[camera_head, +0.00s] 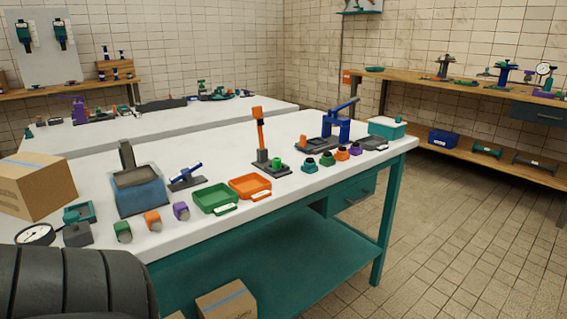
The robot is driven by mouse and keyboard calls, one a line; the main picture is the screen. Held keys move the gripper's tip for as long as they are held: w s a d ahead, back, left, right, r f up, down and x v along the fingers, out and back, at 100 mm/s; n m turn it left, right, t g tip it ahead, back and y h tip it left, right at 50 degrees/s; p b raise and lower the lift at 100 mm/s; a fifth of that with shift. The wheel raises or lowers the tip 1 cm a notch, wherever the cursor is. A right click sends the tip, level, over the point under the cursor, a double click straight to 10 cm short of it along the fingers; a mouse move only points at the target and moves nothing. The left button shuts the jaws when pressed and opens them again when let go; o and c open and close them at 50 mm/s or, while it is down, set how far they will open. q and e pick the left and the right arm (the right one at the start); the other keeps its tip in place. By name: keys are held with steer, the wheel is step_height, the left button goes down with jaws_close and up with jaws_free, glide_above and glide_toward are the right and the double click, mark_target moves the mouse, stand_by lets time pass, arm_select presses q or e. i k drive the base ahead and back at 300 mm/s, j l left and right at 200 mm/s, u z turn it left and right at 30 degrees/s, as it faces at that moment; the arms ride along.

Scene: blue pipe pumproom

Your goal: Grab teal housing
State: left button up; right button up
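A row of small flanged parts stands on the white workbench (285,207), right of centre in the head view. The two at its left end are teal to dark green: one teal part (309,163) in front and another (327,159) just behind it. An orange part (342,153) and a purple part (355,149) continue the row. A teal part with an open frame shape (79,212) also lies at the left, beside the cardboard box. I cannot tell from this view which is the teal housing. Neither of my grippers is in view.
A green tray (215,211), an orange tray (250,197) and a blue bin (142,203) stand on the bench. An orange-topped post (260,130) and a blue press (338,122) rise behind. A cardboard box (35,187) is left. The tiled floor (460,230) at right is clear.

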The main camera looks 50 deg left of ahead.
mark_target(308, 168)
steer(key=i+l+u, duration=0.2)
steer(key=u, duration=0.2)
steer(key=i+l+u, duration=0.15)
steer(key=l+u, duration=0.2)
steer(key=i+l+u, duration=0.15)
steer(key=u, duration=0.25)
steer(key=l, duration=0.1)
